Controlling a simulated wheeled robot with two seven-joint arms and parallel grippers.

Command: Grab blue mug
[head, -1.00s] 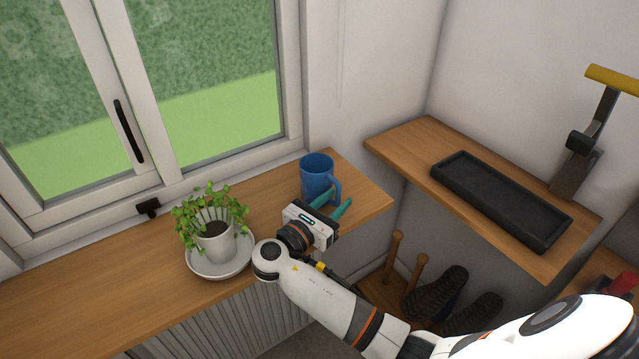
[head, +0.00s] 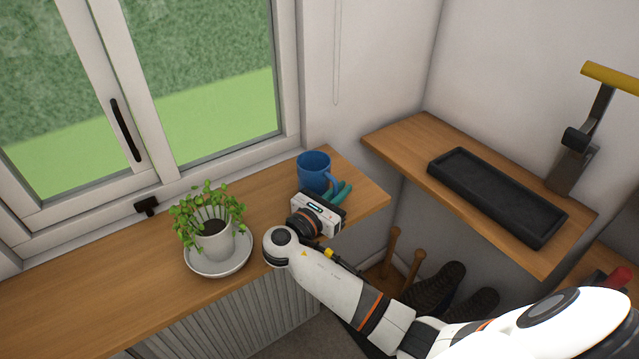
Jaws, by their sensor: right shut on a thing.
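The blue mug (head: 313,170) stands upright at the right end of the wooden window sill, close to the wall. Its handle is on its right side. My right gripper (head: 336,191) reaches in from the lower right, and its green fingers are at the mug's lower right, by the handle. The gripper is shut on the mug, seemingly at the handle; the exact contact is partly hidden by the gripper body. My left gripper is not in view.
A potted plant (head: 213,238) on a grey saucer (head: 219,268) stands on the sill (head: 130,282), left of my right wrist. A wooden shelf (head: 405,147) with a black tray (head: 497,196) is to the right. Boots (head: 440,287) stand below.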

